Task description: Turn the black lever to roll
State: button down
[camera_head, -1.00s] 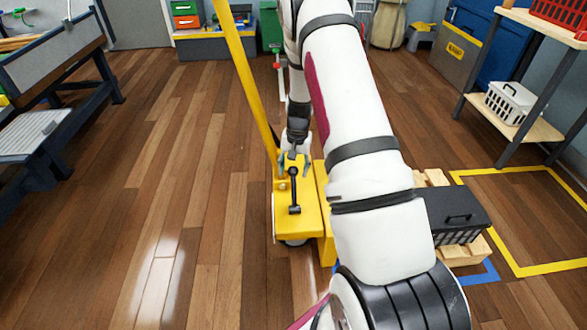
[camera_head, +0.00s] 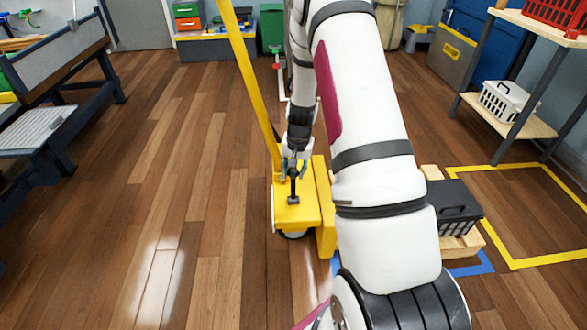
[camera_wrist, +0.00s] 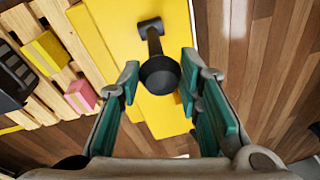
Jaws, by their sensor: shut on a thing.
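The black lever (camera_head: 293,196) stands on the yellow housing (camera_head: 297,216) at the foot of a slanted yellow pole. In the wrist view, the lever's round black knob (camera_wrist: 158,76) sits between the teal pads of my gripper (camera_wrist: 159,84), with its shaft running up to a black end piece on the yellow surface. My gripper (camera_head: 292,168) is shut on the lever near its knob in the head view. My arm covers part of the machine, and the exact contact of the pads with the knob is hard to see.
The yellow pole (camera_head: 248,80) rises close to the left of my arm. A black crate (camera_head: 453,207) lies on a wooden pallet (camera_head: 466,247) to the right. A shelf with a white basket (camera_head: 507,101) stands farther right. The wooden floor on the left is clear.

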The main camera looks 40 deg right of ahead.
jog(key=shift+s+a+f, duration=0.15)
jog(key=shift+s+f, duration=0.05)
jog(key=shift+s, duration=0.05)
jog(key=c, duration=1.2)
grip_release()
jog(key=shift+o, duration=0.2)
jog(key=shift+r, duration=0.1)
jog(key=shift+r, duration=0.15)
notch_tip(320, 180, up, 12)
jog(key=s, duration=0.1)
jog(key=shift+s+f, duration=0.25)
jog(key=shift+s, duration=0.15)
